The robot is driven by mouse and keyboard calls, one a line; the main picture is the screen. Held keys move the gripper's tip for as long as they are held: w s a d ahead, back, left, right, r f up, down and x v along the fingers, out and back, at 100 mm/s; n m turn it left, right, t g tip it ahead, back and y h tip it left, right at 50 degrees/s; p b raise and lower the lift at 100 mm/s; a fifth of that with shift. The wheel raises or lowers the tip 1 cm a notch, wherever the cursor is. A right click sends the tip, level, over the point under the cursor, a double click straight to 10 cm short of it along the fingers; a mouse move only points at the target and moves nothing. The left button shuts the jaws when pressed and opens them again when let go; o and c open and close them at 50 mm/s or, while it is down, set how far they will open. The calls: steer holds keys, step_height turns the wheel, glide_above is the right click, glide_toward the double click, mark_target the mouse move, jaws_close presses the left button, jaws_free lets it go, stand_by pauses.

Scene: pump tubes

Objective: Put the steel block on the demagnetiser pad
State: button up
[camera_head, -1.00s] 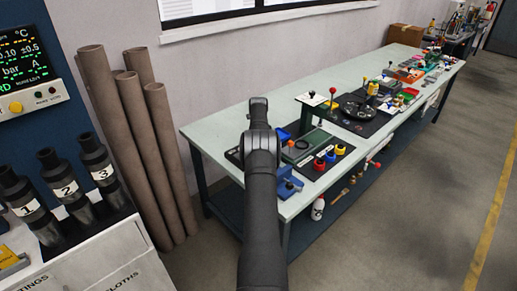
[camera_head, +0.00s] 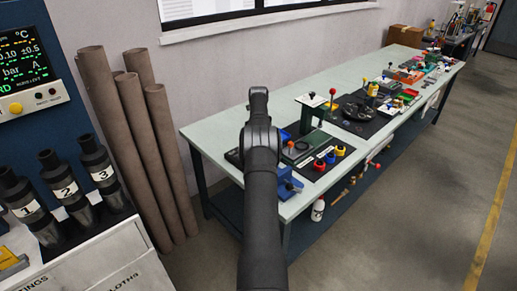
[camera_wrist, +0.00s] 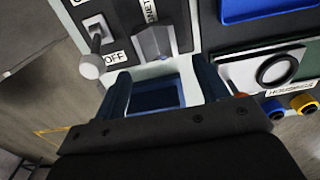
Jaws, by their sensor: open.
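My gripper (camera_wrist: 161,66) shows in the wrist view with its two dark blue fingers spread apart. A dark blue square part (camera_wrist: 155,94) with a pale border lies in the gap between them; I cannot tell what it is. Beyond the fingertips is a grey block-like piece (camera_wrist: 154,42) on a dark panel, beside a label; I cannot tell whether it is the steel block or a knob. In the head view my gripper (camera_head: 258,98) is over the near end of the bench and its fingers are not clear. I cannot clearly identify the demagnetiser pad in either view.
A toggle switch (camera_wrist: 92,64) with a pale ball end stands beside an OFF label, left of the fingers. A white plate with a black ring (camera_wrist: 277,70) is at right. The bench (camera_head: 225,125) holds several fixtures; red, blue and yellow caps (camera_head: 330,157) sit near its front edge.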

step_height(320, 180, up, 7)
stand_by(0.3)
step_height(320, 180, down, 12)
steer(key=shift+f, duration=0.15)
step_height(320, 180, up, 2)
steer(key=shift+r, duration=0.65)
steer(key=shift+f, duration=0.1)
